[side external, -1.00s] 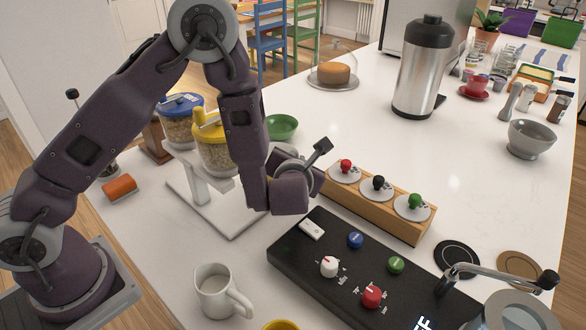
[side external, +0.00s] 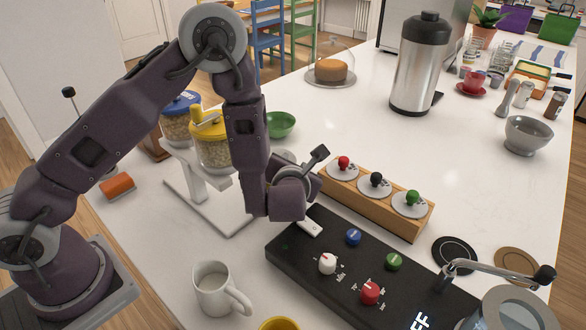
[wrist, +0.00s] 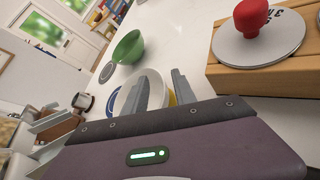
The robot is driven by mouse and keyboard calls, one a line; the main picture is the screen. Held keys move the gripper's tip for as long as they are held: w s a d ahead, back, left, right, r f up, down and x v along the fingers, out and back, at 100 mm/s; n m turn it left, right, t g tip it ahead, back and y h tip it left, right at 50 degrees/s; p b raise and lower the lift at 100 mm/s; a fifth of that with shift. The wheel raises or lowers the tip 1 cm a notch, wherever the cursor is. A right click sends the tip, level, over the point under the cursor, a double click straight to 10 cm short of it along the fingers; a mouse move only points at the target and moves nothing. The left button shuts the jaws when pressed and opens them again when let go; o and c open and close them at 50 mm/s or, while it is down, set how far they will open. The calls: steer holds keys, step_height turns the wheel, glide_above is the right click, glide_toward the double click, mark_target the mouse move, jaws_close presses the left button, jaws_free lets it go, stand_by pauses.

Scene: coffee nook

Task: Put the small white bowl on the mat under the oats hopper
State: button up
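The small white bowl (wrist: 126,98) shows in the wrist view, partly behind the fingers. I cannot tell which holds oats.
A green bowl (side external: 281,125) stands behind my forearm. A wooden rack with coloured knobs (side external: 390,214) lies right of my wrist. A black control panel (side external: 325,280) and a white mug (side external: 212,290) are in front. The counter behind the rack is mostly clear.

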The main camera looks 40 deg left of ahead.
steer(key=v, duration=1.2)
steer(key=w+d+r+m+h, duration=0.3)
steer(key=d+r+m+h, duration=0.2)
steer(key=r+m+h, duration=0.35)
steer(key=s+r+m+h, duration=0.3)
steer(key=s+r+m, duration=0.55)
steer(key=m, duration=0.65)
steer(key=s+a+f+m+g+y, duration=0.1)
steer(key=s+a+m+g, duration=0.1)
steer(key=s+a+m, duration=0.4)
steer(key=s+a+f+m+g+y, duration=0.2)
steer(key=s+a+m, duration=0.4)
steer(key=s+m, duration=0.3)
steer(key=s, duration=0.3)
steer(key=shift+a, duration=0.25)
